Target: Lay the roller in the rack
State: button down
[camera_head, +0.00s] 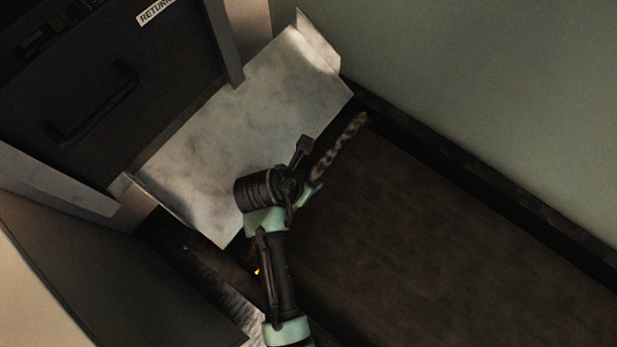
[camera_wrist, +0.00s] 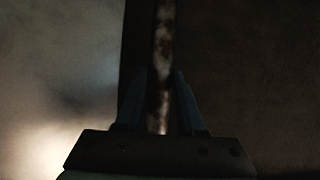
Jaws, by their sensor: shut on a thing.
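The roller (camera_head: 343,143) is a slim rod mottled in tan and dark brown. In the head view it slants up and right from my gripper (camera_head: 316,181), beyond the edge of a pale sheet. In the wrist view the roller (camera_wrist: 163,50) runs upward from between the two fingers of my gripper (camera_wrist: 158,100), which is shut on it. Its lower end is hidden by the gripper. I cannot make out a rack in either view.
A pale metal sheet (camera_head: 225,135) with a raised far corner lies before a dark cabinet (camera_head: 110,90) with a handle and a "RETURN" label. Dark brown floor (camera_head: 430,245) is open to the right, bounded by a green wall (camera_head: 490,100). A dark box (camera_head: 110,265) stands lower left.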

notch_tip(320, 180, up, 8)
jog(key=p, duration=0.4)
jog(key=shift+w+r, duration=0.1)
jog(key=shift+r+p, duration=2.1)
jog(key=shift+p, duration=1.05)
